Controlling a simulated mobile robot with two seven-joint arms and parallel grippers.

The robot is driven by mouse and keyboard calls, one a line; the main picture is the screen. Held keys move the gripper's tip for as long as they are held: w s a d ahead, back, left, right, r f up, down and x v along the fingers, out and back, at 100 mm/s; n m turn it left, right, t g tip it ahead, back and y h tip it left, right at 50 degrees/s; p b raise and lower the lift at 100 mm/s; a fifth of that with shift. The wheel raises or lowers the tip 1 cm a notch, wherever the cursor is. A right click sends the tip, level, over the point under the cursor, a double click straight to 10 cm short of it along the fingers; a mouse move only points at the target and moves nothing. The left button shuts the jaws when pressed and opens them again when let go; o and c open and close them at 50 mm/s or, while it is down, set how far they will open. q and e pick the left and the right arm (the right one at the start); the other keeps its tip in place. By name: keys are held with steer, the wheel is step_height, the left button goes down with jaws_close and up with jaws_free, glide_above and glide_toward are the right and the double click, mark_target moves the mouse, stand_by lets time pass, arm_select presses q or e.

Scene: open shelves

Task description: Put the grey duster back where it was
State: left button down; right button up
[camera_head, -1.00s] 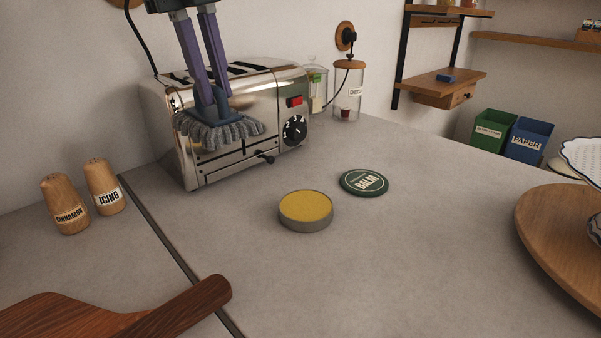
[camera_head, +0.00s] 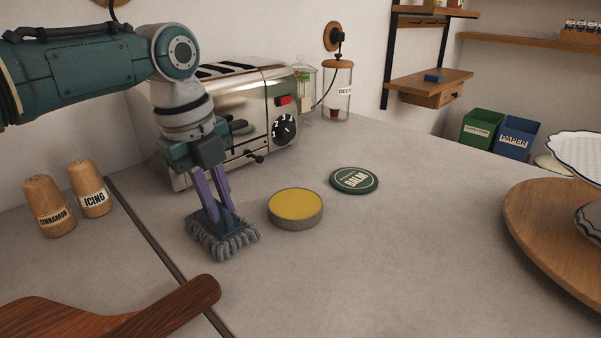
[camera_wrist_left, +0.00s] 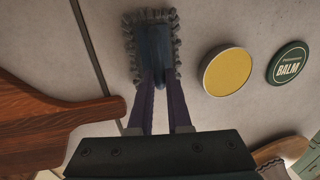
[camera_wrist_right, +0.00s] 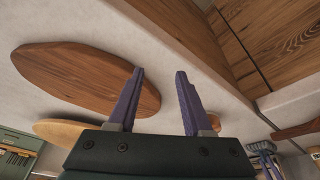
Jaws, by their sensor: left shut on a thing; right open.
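The grey duster (camera_head: 222,240) has a fringe of grey strands around a dark blue back. My left gripper (camera_head: 216,207) is shut on the blue part of the duster and points down. The duster is at the counter surface, left of the open tin; I cannot tell whether it touches the counter. In the left wrist view the duster (camera_wrist_left: 152,42) lies beyond the two purple fingers (camera_wrist_left: 160,88). My right gripper (camera_wrist_right: 157,75) is open and empty, over a surface with wooden boards; it is not in the head view.
An open tin of yellow balm (camera_head: 295,205) and its green lid (camera_head: 354,180) lie right of the duster. The chrome toaster (camera_head: 240,100) stands behind. Cinnamon (camera_head: 48,205) and icing (camera_head: 90,188) shakers stand left. A wooden paddle board (camera_head: 150,315) lies in front. The counter's right middle is clear.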

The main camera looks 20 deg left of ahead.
arm_select(q)
steer(key=shift+f, duration=0.1)
arm_select(e)
steer(key=shift+a+f, duration=0.1)
arm_select(q)
steer(key=c, duration=0.9)
jaws_free()
steer(key=shift+o, duration=0.2)
